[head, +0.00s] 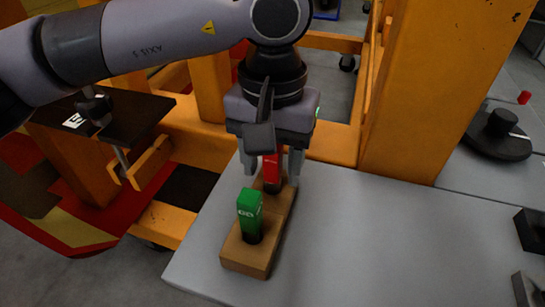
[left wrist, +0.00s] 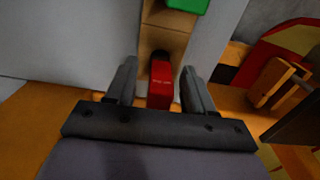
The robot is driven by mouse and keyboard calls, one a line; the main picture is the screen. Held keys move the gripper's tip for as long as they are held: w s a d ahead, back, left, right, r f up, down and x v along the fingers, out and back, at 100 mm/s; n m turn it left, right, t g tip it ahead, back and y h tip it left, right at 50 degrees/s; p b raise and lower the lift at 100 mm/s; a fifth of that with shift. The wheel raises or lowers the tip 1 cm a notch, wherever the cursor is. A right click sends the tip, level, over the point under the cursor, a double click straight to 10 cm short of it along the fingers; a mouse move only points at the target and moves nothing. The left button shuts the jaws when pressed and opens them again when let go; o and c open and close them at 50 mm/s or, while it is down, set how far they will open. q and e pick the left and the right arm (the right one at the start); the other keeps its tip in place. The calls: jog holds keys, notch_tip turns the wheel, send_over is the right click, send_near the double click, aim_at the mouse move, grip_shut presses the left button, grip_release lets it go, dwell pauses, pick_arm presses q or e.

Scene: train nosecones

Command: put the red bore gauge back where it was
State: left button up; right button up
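The red bore gauge (head: 272,172) stands upright at the far end of the wooden block (head: 243,254). Its dark lower end meets the block, but I cannot tell how deep it sits. My left gripper (head: 272,172) is open above the block, with one finger on each side of the red gauge. In the left wrist view the red gauge (left wrist: 160,85) lies between the fingers (left wrist: 158,88), with a gap showing on both sides. A green gauge (head: 249,215) stands at the near end of the block. My right gripper is not in view.
The block rests near the left edge of a grey table (head: 370,240). An orange post (head: 430,90) rises behind the table. A dark round-based object (head: 498,135) and dark blocks (head: 530,230) are at the right. The table's middle is clear.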

pick_arm(q)
jog(key=shift+r, duration=0.6)
notch_tip(320, 180, up, 11)
jog(key=shift+r+p, duration=0.1)
jog(key=shift+p, duration=0.45)
